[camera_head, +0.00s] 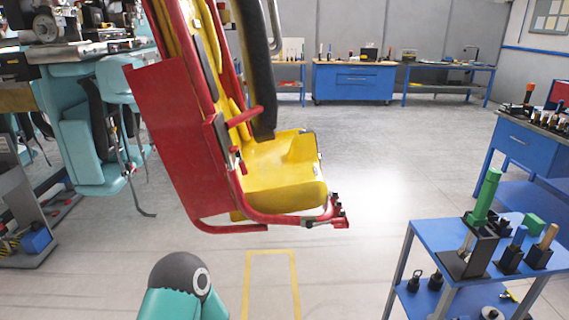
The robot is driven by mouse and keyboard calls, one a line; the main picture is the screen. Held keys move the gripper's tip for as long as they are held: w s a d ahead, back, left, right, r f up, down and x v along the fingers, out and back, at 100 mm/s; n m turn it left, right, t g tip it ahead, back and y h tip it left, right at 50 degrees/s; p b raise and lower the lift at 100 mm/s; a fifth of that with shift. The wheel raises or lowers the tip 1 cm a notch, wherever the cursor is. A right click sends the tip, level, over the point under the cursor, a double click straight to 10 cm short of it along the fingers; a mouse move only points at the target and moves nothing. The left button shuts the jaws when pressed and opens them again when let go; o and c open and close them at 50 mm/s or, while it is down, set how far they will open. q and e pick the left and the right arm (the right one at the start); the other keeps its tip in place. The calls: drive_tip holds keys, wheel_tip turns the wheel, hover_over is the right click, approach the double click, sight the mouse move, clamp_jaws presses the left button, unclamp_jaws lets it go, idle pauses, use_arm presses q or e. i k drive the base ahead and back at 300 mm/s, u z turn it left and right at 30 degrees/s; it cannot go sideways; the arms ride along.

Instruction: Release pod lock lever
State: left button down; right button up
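A coaster pod (165,110) with a red shell and frame hangs in the middle left, tilted, with a yellow seat (285,175) and a dark padded restraint (258,70). A red bar-like handle (245,116) sticks out at the seat's side. Small red and dark fittings (240,163) sit below it on the frame. I cannot tell which of these is the lock lever. A teal and dark grey link of my own arm shows at the bottom, below the pod and apart from it in the picture. Neither gripper is in view.
A blue tool cart (425,232) with a green-handled tool (487,195) and other tools stands at the lower right. Teal seats (85,150) and machinery are at the left. Blue workbenches (352,82) line the back wall. The floor between is clear, with a yellow marking (270,253).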

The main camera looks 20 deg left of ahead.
sight(241, 162)
drive_tip(key=z, duration=0.05)
drive_tip(key=i, duration=1.2)
drive_tip(key=u, duration=0.5)
